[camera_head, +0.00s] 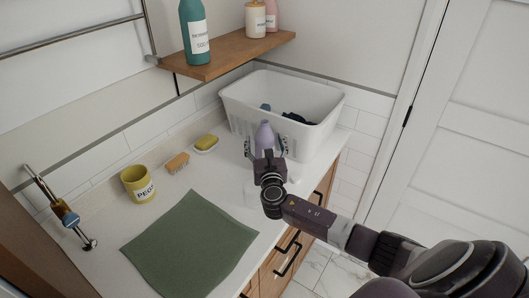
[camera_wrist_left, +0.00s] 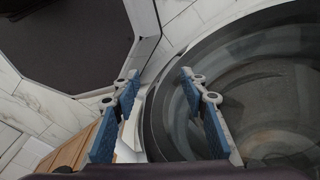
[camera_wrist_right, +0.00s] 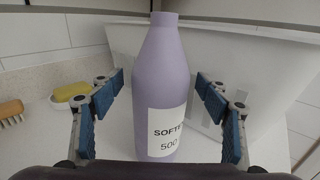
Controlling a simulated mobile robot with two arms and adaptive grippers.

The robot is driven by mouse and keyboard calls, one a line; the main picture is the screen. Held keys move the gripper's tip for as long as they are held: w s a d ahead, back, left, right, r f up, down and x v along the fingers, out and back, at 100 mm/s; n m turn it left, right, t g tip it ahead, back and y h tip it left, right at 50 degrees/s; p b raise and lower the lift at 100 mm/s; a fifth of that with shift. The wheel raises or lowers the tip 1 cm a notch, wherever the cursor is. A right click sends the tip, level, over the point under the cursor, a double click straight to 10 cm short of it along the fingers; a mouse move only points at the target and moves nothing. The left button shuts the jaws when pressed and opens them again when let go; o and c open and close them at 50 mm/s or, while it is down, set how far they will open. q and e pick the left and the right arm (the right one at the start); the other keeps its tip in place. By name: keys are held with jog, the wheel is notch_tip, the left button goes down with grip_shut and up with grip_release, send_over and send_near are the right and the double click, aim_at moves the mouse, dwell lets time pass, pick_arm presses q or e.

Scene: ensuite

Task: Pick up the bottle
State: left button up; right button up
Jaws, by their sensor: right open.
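The lavender bottle (camera_head: 264,136) stands upright on the white counter, in front of the white basket. In the right wrist view the bottle (camera_wrist_right: 161,80) has a white label reading "SOFTE" and "500", and it stands between the two fingers. My right gripper (camera_wrist_right: 161,90) is open, with a finger on each side of the bottle and visible gaps to it. In the head view my right gripper (camera_head: 264,148) hides the bottle's lower part. My left gripper (camera_wrist_left: 158,82) is open and empty in the left wrist view, away from the counter top. It is not in the head view.
The white basket (camera_head: 240,109) with dark items is right behind the bottle. A wooden shelf (camera_head: 225,56) with a teal bottle (camera_head: 195,30) is above. A soap dish (camera_head: 206,149), brush (camera_head: 178,162), yellow cup (camera_head: 138,184) and green cloth (camera_head: 190,248) lie left.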

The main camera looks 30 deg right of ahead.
pick_arm(q)
jog(key=shift+d, duration=0.2)
pick_arm(e)
jog(key=c, duration=1)
grip_shut()
pick_arm(q)
jog(key=shift+s+a, duration=0.4)
jog(key=shift+s, duration=0.25)
pick_arm(e)
jog(key=shift+r, duration=0.1)
